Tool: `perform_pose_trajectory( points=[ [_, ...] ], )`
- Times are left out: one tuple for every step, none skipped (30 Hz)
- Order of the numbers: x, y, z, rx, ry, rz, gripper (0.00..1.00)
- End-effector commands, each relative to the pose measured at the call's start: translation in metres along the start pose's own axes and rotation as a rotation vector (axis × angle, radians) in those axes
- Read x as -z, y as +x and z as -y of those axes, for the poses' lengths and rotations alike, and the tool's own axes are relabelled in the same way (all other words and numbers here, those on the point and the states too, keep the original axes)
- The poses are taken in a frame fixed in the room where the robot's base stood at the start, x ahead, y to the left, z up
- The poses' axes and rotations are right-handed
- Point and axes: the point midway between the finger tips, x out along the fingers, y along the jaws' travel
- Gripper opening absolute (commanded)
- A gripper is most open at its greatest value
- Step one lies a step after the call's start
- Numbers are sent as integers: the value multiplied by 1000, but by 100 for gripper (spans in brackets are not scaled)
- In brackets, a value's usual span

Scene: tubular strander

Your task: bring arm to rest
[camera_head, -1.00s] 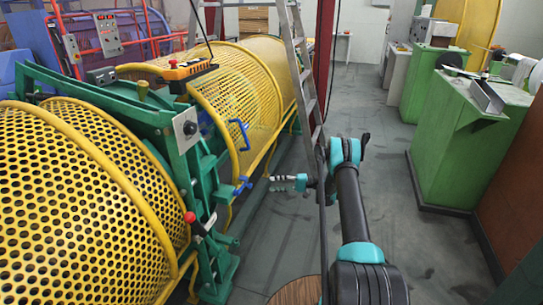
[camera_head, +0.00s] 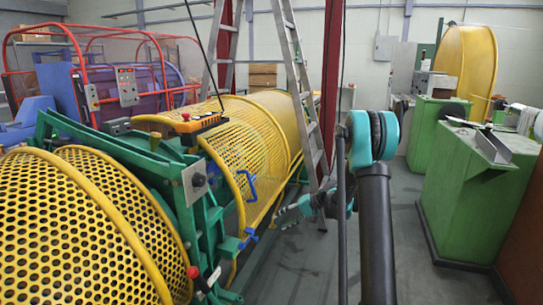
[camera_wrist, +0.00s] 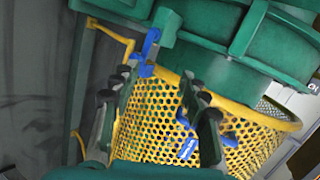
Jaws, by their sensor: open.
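My arm (camera_head: 377,235) rises at the lower right of the head view, with its teal joint near the ladder. My gripper (camera_head: 290,213) points left toward the strander's yellow perforated guard (camera_head: 245,135). In the wrist view my gripper (camera_wrist: 156,88) is open, with its two fingers apart and nothing seen between them but the guard behind. Blue handles (camera_wrist: 148,48) on the guard show beyond the fingers. I cannot tell the exact distance from fingertips to guard.
A metal stepladder (camera_head: 303,95) stands close behind my arm. A green cabinet (camera_head: 470,195) stands at the right and a yellow pendant control (camera_head: 195,124) rests on the strander. Grey floor (camera_head: 400,270) is open between the machine and the cabinet.

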Motion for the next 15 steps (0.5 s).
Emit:
perform_pose_trajectory(
  points=[
    [-14, -8, 5, -36, -5, -9, 45],
    [-20, -12, 7, -57, -7, -15, 45],
    [-29, -18, 8, -86, -11, -25, 45],
    [-36, -22, 9, -108, -15, -31, 45],
    [-44, -26, 9, -130, -18, -37, 45],
    [-54, -32, 10, -159, -23, -46, 45],
    [-61, -36, 10, -180, -27, -53, 45],
    [-68, -40, 10, -203, -31, -60, 45],
    [-79, -46, 10, -232, -36, -68, 45],
    [-87, -50, 9, -254, -41, -75, 45],
    [-94, -54, 8, -275, -46, -82, 45],
    [-106, -60, 7, -303, -52, -90, 45],
    [-114, -64, 6, -325, -58, -96, 45],
    [-122, -68, 5, -347, -64, -104, 45],
    [-133, -73, 3, -376, -71, -112, 45]
  ],
)
